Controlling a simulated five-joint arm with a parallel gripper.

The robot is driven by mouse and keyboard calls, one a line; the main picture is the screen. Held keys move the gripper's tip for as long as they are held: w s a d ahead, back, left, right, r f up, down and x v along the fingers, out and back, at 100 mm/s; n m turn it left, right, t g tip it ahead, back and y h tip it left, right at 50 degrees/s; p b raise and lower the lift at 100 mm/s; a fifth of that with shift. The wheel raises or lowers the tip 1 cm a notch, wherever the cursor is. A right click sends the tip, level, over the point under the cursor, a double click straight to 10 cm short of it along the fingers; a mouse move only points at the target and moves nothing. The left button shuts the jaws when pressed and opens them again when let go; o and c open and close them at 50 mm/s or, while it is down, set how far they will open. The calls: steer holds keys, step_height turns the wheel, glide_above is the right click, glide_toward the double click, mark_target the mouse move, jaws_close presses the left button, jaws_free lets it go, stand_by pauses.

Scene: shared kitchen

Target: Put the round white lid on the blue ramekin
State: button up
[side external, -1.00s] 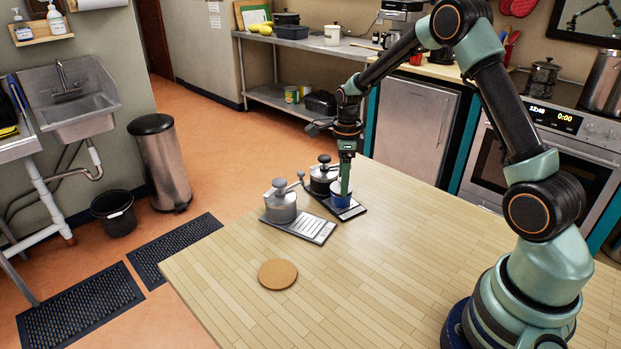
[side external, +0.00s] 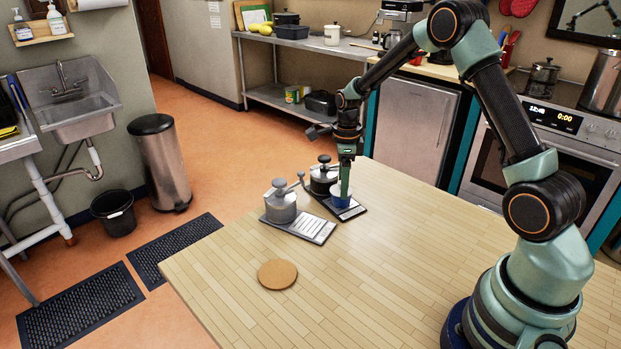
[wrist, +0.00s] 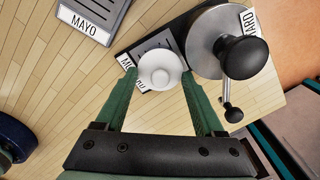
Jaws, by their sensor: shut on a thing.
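The round white lid (wrist: 160,70) sits between the two fingertips of my gripper (wrist: 159,75) in the wrist view, its knob facing the camera. My gripper is shut on it. The blue ramekin (side external: 342,202) stands on a dark labelled station at the far part of the table in the side view. My gripper (side external: 345,188) is directly over it, with the white lid at the ramekin's top. The lid hides the ramekin in the wrist view. I cannot tell whether the lid is fully seated.
A grey lidded pot (side external: 280,207) on a MAYO plate (side external: 318,230) stands left of the ramekin. Another pot with a black knob (wrist: 242,57) stands close beside it. A round cork mat (side external: 277,274) lies nearer. The table's middle (side external: 375,265) is clear.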

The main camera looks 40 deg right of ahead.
steer(key=shift+f, duration=0.1)
steer(key=o, duration=1.1)
steer(key=shift+o, duration=0.2)
step_height(320, 180, up, 11)
stand_by(0.5)
